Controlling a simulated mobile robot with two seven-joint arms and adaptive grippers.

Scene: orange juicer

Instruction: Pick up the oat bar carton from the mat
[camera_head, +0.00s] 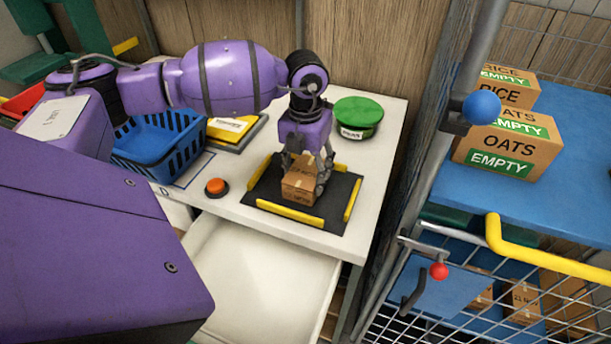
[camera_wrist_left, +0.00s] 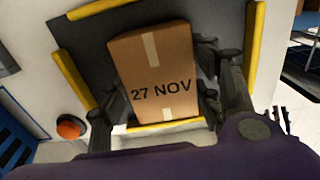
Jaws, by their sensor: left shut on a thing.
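The oat bar carton (camera_head: 298,187) is a small brown box on the dark mat (camera_head: 327,213), which has yellow edge strips. In the left wrist view the carton (camera_wrist_left: 158,75) shows pale tape and the print "27 NOV". My left gripper (camera_head: 306,178) points down over the mat with its fingers on either side of the carton, shut on it. In the left wrist view the fingers (camera_wrist_left: 165,95) flank the carton's two sides. I cannot tell whether the carton's underside touches the mat. My right gripper is not in view.
An orange button (camera_head: 216,187) and a blue basket (camera_head: 160,148) are left of the mat. A green-lidded round tub (camera_head: 358,113) stands behind it. An open white drawer (camera_head: 255,280) sits below the table front. A wire cage with a blue shelf (camera_head: 560,205) of cartons stands at right.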

